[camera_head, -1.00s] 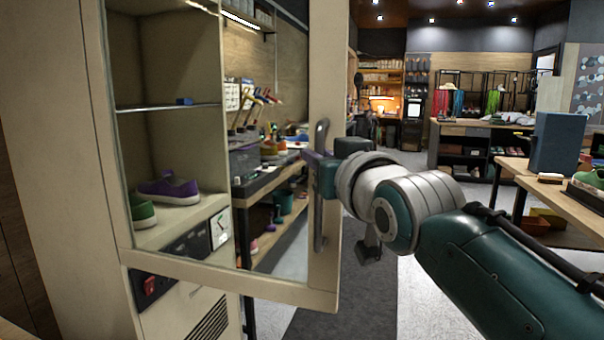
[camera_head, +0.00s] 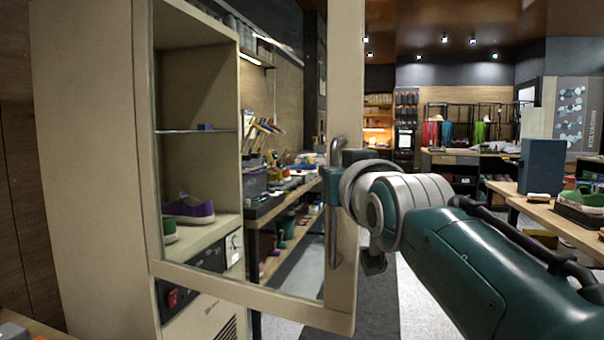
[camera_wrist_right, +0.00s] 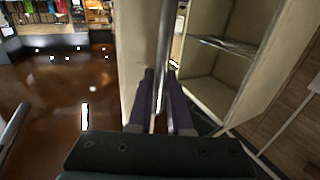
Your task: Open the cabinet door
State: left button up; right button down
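The beige cabinet (camera_head: 85,150) stands at the left in the head view. Its glass-paned door (camera_head: 347,90) stands open, swung out from the cabinet front. A vertical metal bar handle (camera_head: 335,235) is on the door's free edge; it also shows in the right wrist view (camera_wrist_right: 167,40). My right gripper (camera_wrist_right: 164,88) has its two dark fingers close on either side of this bar and appears shut on it. In the head view my right arm and the handle partly hide the fingers. My left gripper is not in view.
Inside the cabinet are a purple shoe (camera_head: 188,208), part of a green shoe (camera_head: 169,230) and a shelf (camera_head: 195,131). A workbench (camera_head: 290,186) shows behind the door. At right, a table (camera_head: 535,205) holds a blue box (camera_head: 541,166). Floor is open near the door.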

jog(key=c, duration=1.1)
grip_release()
jog(key=shift+a, duration=0.3)
jog(key=shift+o, duration=1.3)
jog(key=shift+d, duration=0.1)
jog(key=s+d+p, duration=0.1)
jog(key=s, duration=0.9)
jog(key=shift+d+p, duration=0.25)
jog(key=shift+p, duration=0.1)
